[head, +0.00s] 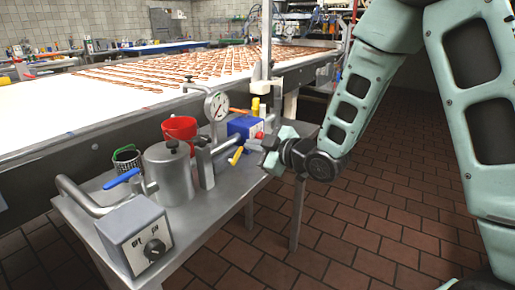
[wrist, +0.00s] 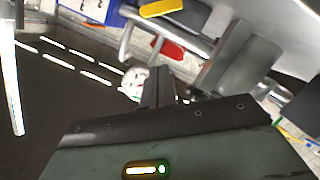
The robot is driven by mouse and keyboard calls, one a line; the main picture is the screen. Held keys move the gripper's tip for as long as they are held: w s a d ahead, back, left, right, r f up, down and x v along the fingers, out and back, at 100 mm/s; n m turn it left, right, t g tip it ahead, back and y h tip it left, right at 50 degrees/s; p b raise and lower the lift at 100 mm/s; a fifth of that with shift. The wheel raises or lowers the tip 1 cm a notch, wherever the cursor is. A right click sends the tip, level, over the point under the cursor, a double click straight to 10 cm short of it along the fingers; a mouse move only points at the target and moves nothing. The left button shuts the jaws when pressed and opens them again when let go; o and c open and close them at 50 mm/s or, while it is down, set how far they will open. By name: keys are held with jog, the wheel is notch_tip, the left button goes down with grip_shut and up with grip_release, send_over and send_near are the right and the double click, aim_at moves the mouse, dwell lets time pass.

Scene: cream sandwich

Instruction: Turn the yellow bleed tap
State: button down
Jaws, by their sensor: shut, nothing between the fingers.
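The yellow bleed tap (head: 237,156) is a small yellow lever on the pipework at the right side of the metal bench in the head view. My gripper (head: 269,153) is just to the right of it, apart from it in the picture, shut and empty. In the wrist view a yellow piece (wrist: 160,7), which looks like the tap lever, shows at the top edge, beyond the shut fingers (wrist: 158,88). The gap in depth between fingers and lever is hard to judge.
The bench (head: 215,190) carries a steel pot (head: 168,176), a pressure gauge (head: 216,106), a red bucket (head: 180,129), a blue-handled valve (head: 121,179), a blue box (head: 240,126) and a control box (head: 138,238). A conveyor (head: 60,105) lies behind. Tiled floor right of the bench is clear.

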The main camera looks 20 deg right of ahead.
aim_at(241, 149)
jog(key=w+f, duration=0.1)
jog(key=w, duration=0.1)
jog(key=w+a+f, duration=0.1)
jog(key=w, duration=0.1)
jog(key=w+f, duration=0.1)
jog(key=w, duration=0.2)
jog(key=shift+a+f, duration=0.3)
jog(key=shift+w+d+f, duration=0.15)
jog(key=shift+d+f, duration=0.15)
jog(key=shift+f, duration=0.15)
jog(key=shift+w+d+m+p, duration=0.25)
jog(key=shift+m+p, duration=0.15)
jog(key=shift+m, duration=0.3)
jog(key=shift+w+d+f+m+g+y+p, duration=0.15)
jog(key=shift+d+m+g+y+p, duration=0.15)
jog(key=shift+m, duration=0.2)
jog(key=shift+w+d+f+m+g+y+p, duration=0.1)
jog(key=shift+d+m+g+y+p, duration=0.1)
jog(key=shift+m+p, duration=0.25)
jog(key=shift+w+d+f+m, duration=0.2)
jog(key=shift+f+m, duration=0.15)
jog(key=shift+m, duration=0.5)
jog(key=shift+d+f, duration=0.1)
jog(key=shift+f, duration=0.15)
jog(key=shift+w, duration=0.1)
